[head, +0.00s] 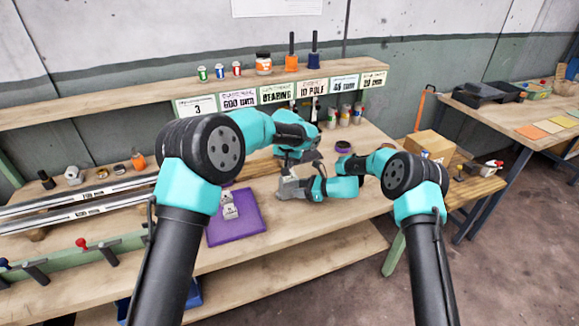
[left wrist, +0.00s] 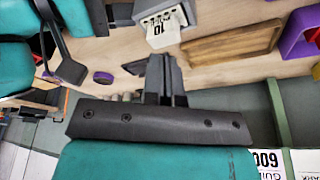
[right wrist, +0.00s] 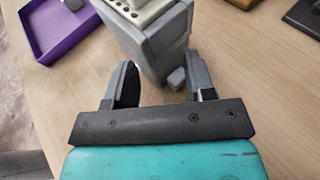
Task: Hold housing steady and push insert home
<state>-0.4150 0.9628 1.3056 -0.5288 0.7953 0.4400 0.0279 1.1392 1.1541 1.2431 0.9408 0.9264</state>
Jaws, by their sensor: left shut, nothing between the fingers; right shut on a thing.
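The grey housing (head: 291,188) stands on the bench near the middle of the head view. It also shows in the right wrist view (right wrist: 158,48) and at the top of the left wrist view (left wrist: 152,8). A pale insert with a row of small holes (right wrist: 135,10) is at its top; how deep it sits is unclear. A label reading 10 (left wrist: 160,30) shows there in the left wrist view. My right gripper (head: 308,187) is shut on the housing, with a finger on either side. My left gripper (head: 288,160) is shut and empty, just above the housing, its fingertips (left wrist: 160,58) pointing towards it.
A purple tray (head: 245,238) with small pale blocks (head: 230,205) lies left of the housing. A wooden tray (left wrist: 232,46) is close by. A dark purple round piece (head: 343,147) and a cardboard box (head: 430,146) stand to the right. A shelf (head: 130,110) runs behind.

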